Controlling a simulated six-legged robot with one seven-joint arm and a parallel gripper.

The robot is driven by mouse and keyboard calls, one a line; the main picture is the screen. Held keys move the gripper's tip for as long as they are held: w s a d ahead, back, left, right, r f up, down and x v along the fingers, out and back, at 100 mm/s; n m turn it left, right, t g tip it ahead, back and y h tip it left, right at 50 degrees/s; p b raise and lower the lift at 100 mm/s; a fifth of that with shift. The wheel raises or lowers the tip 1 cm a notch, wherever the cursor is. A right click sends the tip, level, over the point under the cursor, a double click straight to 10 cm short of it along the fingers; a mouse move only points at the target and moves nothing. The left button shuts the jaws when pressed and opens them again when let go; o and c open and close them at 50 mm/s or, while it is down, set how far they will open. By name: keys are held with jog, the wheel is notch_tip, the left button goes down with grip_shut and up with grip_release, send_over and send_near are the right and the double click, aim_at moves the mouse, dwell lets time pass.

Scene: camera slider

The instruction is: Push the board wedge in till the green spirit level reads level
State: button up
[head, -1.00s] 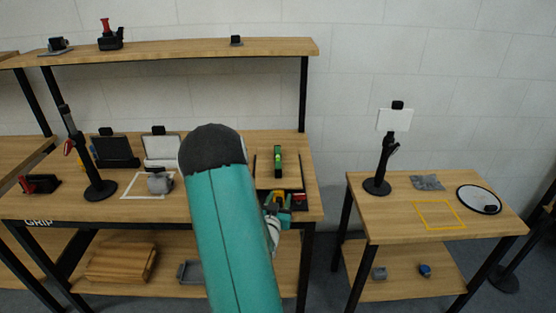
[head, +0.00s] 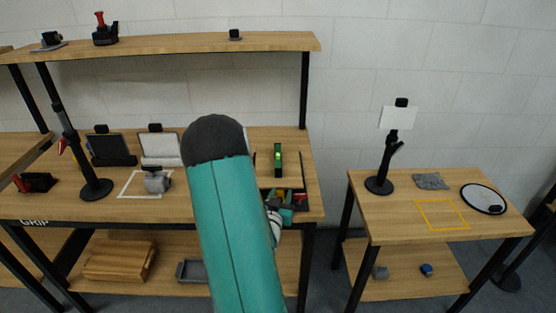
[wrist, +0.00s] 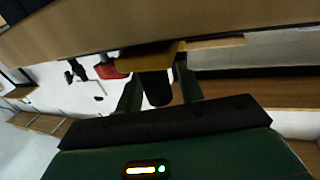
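The green spirit level (head: 278,160) lies on a wooden board (head: 263,172) at the right end of the bench. Its bubble is too small to read. My gripper (head: 272,208) is at the bench's front edge, just in front of the board, partly hidden by my arm. In the wrist view, my gripper's two fingers (wrist: 160,90) stand apart on either side of a black knob (wrist: 157,90). The knob is below a yellow piece (wrist: 152,58), which seems to be the board wedge. I cannot tell whether the fingers touch the knob.
A red part (wrist: 108,70) is beside the yellow piece in the wrist view. Coloured parts crowd the board's front edge. A grey clamp-like thing (head: 156,180) and a black stand (head: 95,188) are further left. A side table (head: 385,225) stands right, across a gap.

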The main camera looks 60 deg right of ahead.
grip_shut()
jog(key=shift+w+d, duration=0.1)
jog(key=shift+d, duration=0.15)
dwell(0.4)
